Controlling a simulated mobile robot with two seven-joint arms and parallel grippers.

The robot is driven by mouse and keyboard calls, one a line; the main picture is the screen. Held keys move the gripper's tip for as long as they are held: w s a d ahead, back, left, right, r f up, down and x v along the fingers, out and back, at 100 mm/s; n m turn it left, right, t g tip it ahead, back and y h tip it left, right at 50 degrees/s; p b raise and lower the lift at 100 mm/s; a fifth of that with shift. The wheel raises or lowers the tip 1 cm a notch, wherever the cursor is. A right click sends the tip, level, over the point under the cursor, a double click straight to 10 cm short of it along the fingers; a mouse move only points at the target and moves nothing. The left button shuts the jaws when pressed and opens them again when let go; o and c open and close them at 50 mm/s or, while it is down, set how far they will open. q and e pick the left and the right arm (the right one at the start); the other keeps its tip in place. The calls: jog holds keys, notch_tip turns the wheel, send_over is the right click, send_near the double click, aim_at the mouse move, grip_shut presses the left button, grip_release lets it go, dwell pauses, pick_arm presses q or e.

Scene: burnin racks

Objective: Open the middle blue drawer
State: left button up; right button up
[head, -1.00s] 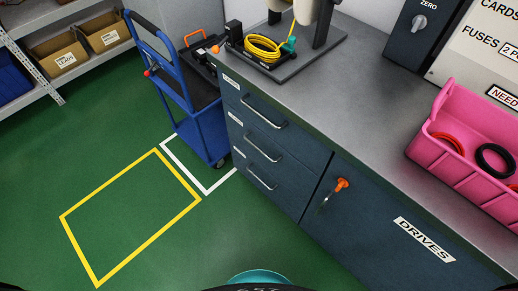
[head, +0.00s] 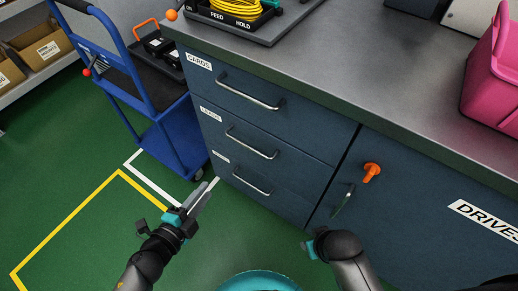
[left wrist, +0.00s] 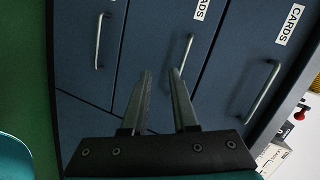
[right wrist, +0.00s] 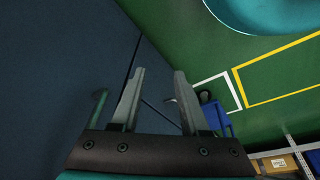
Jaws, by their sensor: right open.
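The middle blue drawer (head: 292,168) is shut in the cabinet front, between a top drawer labelled CARDS and a bottom drawer. Its silver bar handle (head: 251,143) runs across it. In the left wrist view this handle (left wrist: 188,52) shows beyond the fingertips, near the right one. My left gripper (head: 206,188) is open and empty, in front of and to the left of the drawers, apart from the handle. My right gripper (right wrist: 160,72) is open and empty near the cabinet door; in the head view my right arm mostly hides it.
A pink bin (head: 494,90) is on the worktop (head: 350,70). Green floor in front is clear.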

aim_at(248, 146)
pick_arm(q)
jog(key=shift+w+d+r+m+h+b, duration=0.1)
jog(key=shift+w+d+m+h+b, duration=0.65)
jog(key=shift+w+d, duration=1.45)
jog(key=shift+w+d+m+h+b, duration=0.3)
jog(key=shift+w+d+m+b, duration=0.8)
jog(key=shift+w+d, duration=1.05)
jog(key=shift+w+d+r+m+h+b, duration=0.1)
jog(key=shift+w+d+m+h+b, duration=0.65)
jog(key=shift+w+d, duration=1.45)
pick_arm(e)
jog(key=w+a+r+t, duration=0.1)
jog(key=w+r, duration=0.2)
jog(key=r, duration=0.5)
jog(key=shift+r, duration=0.3)
pick_arm(q)
jog(key=shift+w+a, duration=0.45)
jog(key=shift+a, duration=0.1)
jog(key=shift+c, duration=0.4)
grip_shut()
pick_arm(e)
jog(key=shift+w, duration=0.1)
